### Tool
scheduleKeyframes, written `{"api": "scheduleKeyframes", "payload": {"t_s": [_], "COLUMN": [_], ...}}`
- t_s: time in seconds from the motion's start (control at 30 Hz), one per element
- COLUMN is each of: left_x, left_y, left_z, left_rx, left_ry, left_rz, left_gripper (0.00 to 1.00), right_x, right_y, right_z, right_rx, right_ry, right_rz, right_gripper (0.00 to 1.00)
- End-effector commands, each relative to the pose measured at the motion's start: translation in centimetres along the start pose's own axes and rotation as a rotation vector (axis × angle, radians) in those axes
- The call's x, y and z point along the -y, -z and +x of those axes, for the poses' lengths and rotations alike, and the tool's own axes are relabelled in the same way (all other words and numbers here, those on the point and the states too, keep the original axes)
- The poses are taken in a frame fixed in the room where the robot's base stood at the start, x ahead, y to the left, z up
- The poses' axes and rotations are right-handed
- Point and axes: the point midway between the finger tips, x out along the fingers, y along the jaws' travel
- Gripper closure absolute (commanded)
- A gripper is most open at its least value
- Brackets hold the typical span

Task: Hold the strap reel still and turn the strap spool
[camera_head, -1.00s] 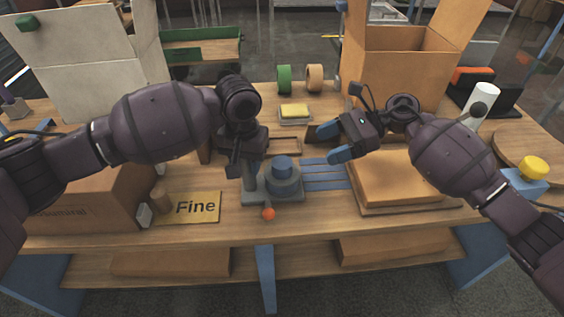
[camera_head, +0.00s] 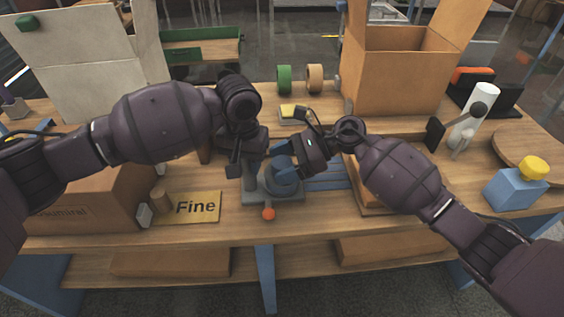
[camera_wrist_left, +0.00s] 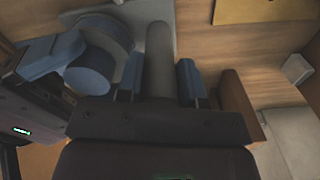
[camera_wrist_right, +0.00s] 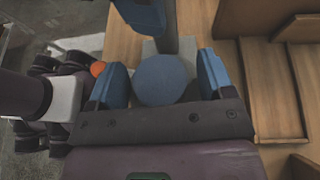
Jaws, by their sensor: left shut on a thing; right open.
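The strap reel's grey base (camera_head: 290,196) sits near the table's front edge with an upright grey post (camera_head: 249,184) at its left. My left gripper (camera_head: 246,165) is shut on this post; the left wrist view shows the post (camera_wrist_left: 158,50) between its blue fingers. The strap spool (camera_head: 281,178) stands on the base right of the post, with a round blue top. My right gripper (camera_head: 285,156) is open at the spool. In the right wrist view the blue top (camera_wrist_right: 163,80) lies between its spread fingers, with small gaps visible at both sides.
An orange ball (camera_head: 268,214) is at the reel's front. Blue strips (camera_head: 328,177) lie to its right, beside a brown box partly hidden by my right arm. A blue block with a yellow top (camera_head: 532,168) stands far right.

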Motion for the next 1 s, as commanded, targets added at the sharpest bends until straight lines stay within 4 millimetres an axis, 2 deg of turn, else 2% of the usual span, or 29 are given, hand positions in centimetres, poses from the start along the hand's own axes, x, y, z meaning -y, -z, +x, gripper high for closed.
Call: {"api": "scheduleKeyframes", "payload": {"t_s": [0.2, 0.53, 0.77, 1.0], "left_x": [0.01, 0.01, 0.01, 0.01], "left_y": [-0.01, -0.01, -0.01, -0.01], "left_z": [0.02, 0.02, 0.02, 0.02], "left_rx": [0.0, 0.0, 0.0, 0.0], "left_ry": [0.0, 0.0, 0.0, 0.0], "left_rz": [0.0, 0.0, 0.0, 0.0], "left_gripper": [1.0, 1.0, 1.0, 1.0], "right_x": [0.0, 0.0, -0.02, -0.08], "right_y": [0.0, 0.0, 0.04, 0.14], "right_z": [0.02, 0.0, -0.02, 0.02], "right_rx": [0.0, 0.0, -0.003, -0.006], "right_ry": [0.0, 0.0, 0.017, 0.117], "right_rz": [0.0, 0.0, 0.007, 0.048], "right_gripper": [0.25, 0.74, 0.74, 0.75]}}
